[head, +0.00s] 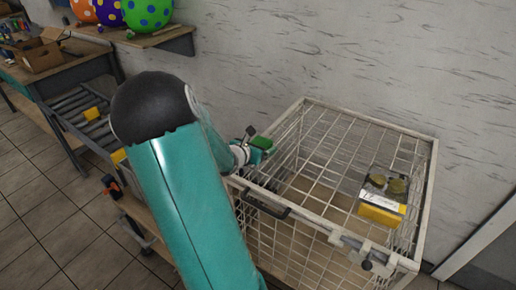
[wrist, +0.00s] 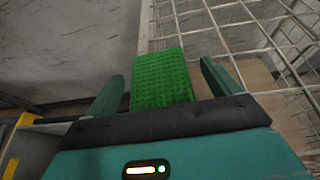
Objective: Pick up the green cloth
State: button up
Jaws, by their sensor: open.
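The green cloth (wrist: 162,78) shows in the wrist view as a folded, textured green block. It lies between the two fingers of my gripper (wrist: 160,85), which are open with a gap on each side of it. In the head view the green cloth (head: 262,143) is a small green patch at the left edge of the wire cage, beside my gripper (head: 258,150). My arm covers much of the area to the left of it. I cannot tell what the cloth rests on.
The white wire cage (head: 345,125) stands right of my gripper, with a yellow and white box (head: 382,210) at its right side. A roller conveyor (head: 82,108) with yellow blocks is at left. Tiled floor is clear at lower left.

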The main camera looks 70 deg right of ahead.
jog(key=c, duration=1.1)
jog(key=shift+o, duration=0.2)
jog(key=shift+r, duration=0.1)
jog(key=shift+r, duration=0.55)
jog(key=a+r, duration=0.1)
jog(key=r, duration=0.1)
jog(key=w+a+r, duration=0.1)
jog(key=a+r, duration=0.1)
jog(key=r, duration=0.1)
jog(key=w+a+r, duration=0.1)
jog(key=r, duration=0.1)
jog(key=shift+a+r, duration=0.35)
jog(key=shift+r, duration=0.05)
jog(key=w+v, duration=0.2)
jog(key=v, duration=0.7)
jog(key=shift+r, duration=0.3)
jog(key=shift+w+a, duration=0.1)
jog(key=shift+w, duration=0.15)
